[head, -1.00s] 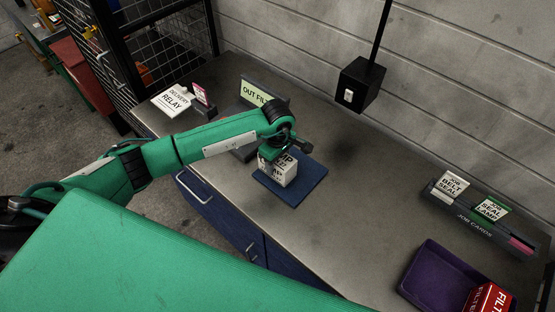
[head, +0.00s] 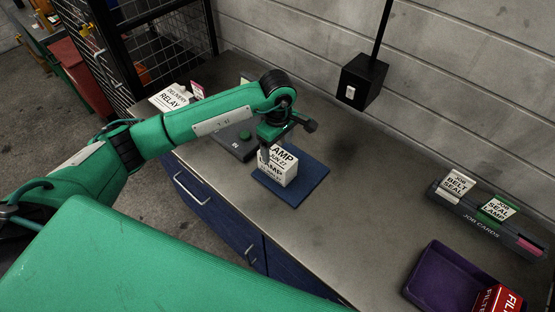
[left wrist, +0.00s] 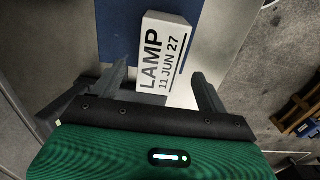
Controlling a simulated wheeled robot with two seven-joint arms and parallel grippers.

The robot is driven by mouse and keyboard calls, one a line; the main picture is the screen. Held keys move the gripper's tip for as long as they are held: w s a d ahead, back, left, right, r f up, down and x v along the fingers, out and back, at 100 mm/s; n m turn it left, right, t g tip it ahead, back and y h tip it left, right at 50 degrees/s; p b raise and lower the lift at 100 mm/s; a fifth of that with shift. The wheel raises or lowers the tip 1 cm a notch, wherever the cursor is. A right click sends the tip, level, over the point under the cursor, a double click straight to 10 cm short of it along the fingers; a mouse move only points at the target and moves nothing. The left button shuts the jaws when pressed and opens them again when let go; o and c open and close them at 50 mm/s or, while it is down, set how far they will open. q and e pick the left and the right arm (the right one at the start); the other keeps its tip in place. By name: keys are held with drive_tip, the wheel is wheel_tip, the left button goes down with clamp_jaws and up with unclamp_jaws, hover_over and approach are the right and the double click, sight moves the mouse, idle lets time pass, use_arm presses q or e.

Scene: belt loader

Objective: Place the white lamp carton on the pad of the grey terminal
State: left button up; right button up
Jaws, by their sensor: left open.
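The white lamp carton (head: 279,166) stands on the blue pad (head: 308,184) in front of the grey terminal (head: 232,145). Its black LAMP print also shows in the left wrist view (left wrist: 164,55), with the blue pad (left wrist: 120,35) beneath it. My left gripper (head: 272,142) is over the carton, its body just above it. In the left wrist view its two fingers stand apart, one on each side of the carton's near end, with gaps visible. The terminal's upper part is hidden behind my arm. My right gripper is not in view.
A purple tray (head: 436,282) with a red filter box (head: 497,301) is at the lower right. A job-card rack (head: 480,223) stands near the wall. A DELIVERY RELAY card (head: 172,98) is at the back left. A black box (head: 364,80) hangs above the bench. The bench middle is clear.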

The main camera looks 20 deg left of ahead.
use_arm(q)
drive_tip(key=shift+r+b, duration=0.7)
drive_tip(key=shift+r, duration=1.9)
